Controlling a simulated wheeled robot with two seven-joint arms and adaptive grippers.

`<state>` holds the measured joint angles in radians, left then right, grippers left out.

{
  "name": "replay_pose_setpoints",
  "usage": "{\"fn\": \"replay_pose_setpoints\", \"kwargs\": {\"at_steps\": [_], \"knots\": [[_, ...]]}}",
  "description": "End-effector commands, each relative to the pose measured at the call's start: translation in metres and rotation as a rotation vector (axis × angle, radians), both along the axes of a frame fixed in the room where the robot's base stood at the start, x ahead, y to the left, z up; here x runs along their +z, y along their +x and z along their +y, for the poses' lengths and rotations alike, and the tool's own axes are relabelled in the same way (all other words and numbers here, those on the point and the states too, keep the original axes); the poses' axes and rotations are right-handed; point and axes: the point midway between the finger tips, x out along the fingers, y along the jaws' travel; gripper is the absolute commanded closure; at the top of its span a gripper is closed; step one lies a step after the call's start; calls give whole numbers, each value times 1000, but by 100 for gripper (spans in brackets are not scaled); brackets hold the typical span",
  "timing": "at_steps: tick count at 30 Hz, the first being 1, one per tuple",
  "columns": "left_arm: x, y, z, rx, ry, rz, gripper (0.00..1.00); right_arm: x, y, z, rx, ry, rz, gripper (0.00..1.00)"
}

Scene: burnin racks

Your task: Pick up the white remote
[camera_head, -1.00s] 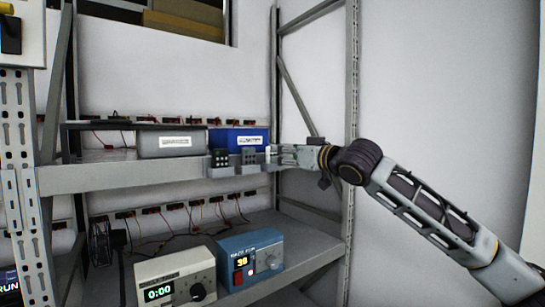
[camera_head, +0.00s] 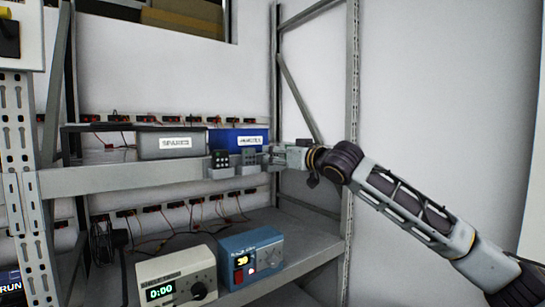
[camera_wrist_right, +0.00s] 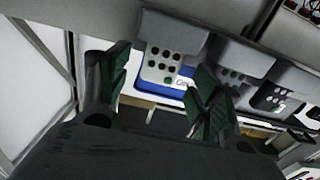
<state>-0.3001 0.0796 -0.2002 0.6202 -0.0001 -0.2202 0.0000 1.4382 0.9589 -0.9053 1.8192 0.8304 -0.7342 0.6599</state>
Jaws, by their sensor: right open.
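The white remote (camera_wrist_right: 171,66) with dark round buttons sits in a grey holder on the shelf's front edge in the right wrist view. My right gripper (camera_wrist_right: 162,66) is open, with one green-padded finger on each side of the remote's lower part. I cannot tell whether the fingers touch it. In the head view my right gripper (camera_head: 272,156) is at the right end of the row of holders and hides the white remote. My left gripper is not in view.
A grey remote (camera_head: 249,156) and a black remote (camera_head: 221,160) sit in holders beside it. Behind stand a blue bin (camera_head: 226,138) and a grey bin (camera_head: 172,151). A rack upright (camera_head: 352,80) is close to my right arm. Two instruments stand on the lower shelf.

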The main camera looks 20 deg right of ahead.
Motion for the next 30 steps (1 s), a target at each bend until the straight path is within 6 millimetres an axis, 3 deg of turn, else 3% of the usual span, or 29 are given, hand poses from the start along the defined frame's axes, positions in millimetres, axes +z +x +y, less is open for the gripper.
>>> {"fn": "replay_pose_setpoints", "kwargs": {"at_steps": [8,23,30], "knots": [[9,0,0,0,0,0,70,1,21,7,0,1,0,36],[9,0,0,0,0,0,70,0,22,8,0,0,0,36],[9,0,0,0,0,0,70,0,22,8,0,0,-1,65]]}}
